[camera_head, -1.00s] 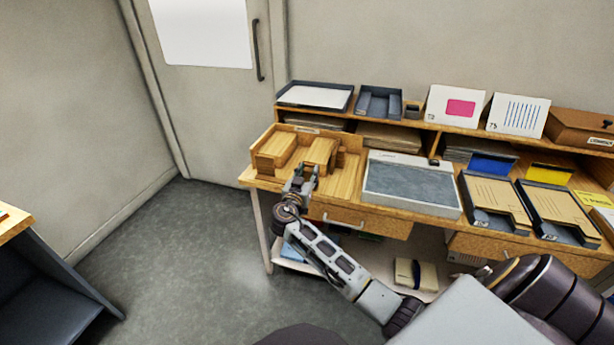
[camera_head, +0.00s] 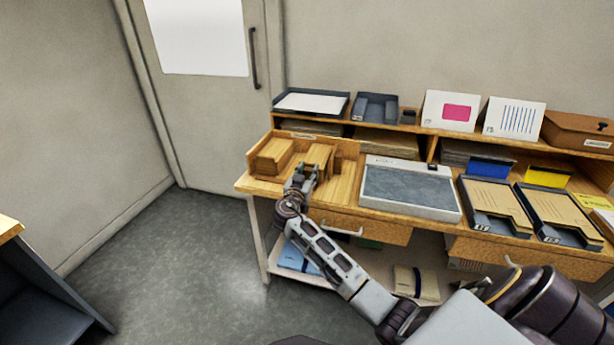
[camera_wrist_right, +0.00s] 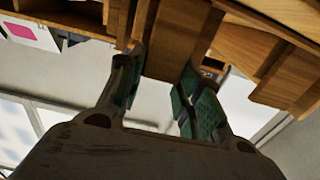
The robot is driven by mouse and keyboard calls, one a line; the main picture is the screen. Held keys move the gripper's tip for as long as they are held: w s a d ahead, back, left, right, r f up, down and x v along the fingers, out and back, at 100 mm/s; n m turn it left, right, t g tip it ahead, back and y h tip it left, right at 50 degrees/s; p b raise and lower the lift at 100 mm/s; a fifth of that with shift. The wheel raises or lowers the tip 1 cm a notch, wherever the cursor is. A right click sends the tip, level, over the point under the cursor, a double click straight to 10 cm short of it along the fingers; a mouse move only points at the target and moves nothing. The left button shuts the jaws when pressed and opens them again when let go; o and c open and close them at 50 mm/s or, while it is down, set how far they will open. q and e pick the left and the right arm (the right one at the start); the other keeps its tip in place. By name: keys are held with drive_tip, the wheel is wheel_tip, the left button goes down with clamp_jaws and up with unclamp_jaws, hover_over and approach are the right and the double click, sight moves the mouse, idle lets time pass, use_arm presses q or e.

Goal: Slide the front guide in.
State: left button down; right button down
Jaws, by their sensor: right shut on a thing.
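The wooden jogging tray (camera_head: 339,182) sits at the left end of the table, with wooden blocks inside its raised back wall. The front guide appears to be the wooden block (camera_head: 319,157) right of the centre of that tray. My right gripper (camera_head: 303,181) is at the front of this block. In the right wrist view, my right gripper (camera_wrist_right: 159,88) is shut on the wooden guide (camera_wrist_right: 177,42), with a green-padded finger on either side. Another wooden block (camera_head: 271,155) stands to its left. My left gripper is not in view.
A grey-topped device (camera_head: 411,187) stands right of the wooden tray. A shelf with dark trays (camera_head: 311,102) runs behind. Two dark trays with brown folders (camera_head: 488,205) lie further right. A drawer handle (camera_head: 342,230) projects below the tabletop.

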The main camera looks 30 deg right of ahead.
drive_tip(key=shift+d+r, duration=0.1)
drive_tip(key=shift+d, duration=0.05)
drive_tip(key=c, duration=1.3)
unclamp_jaws()
drive_tip(key=shift+w, duration=0.1)
drive_tip(key=o, duration=0.3)
drive_tip(key=shift+w, duration=0.1)
drive_tip(key=shift+o, duration=0.2)
drive_tip(key=v, duration=1.2)
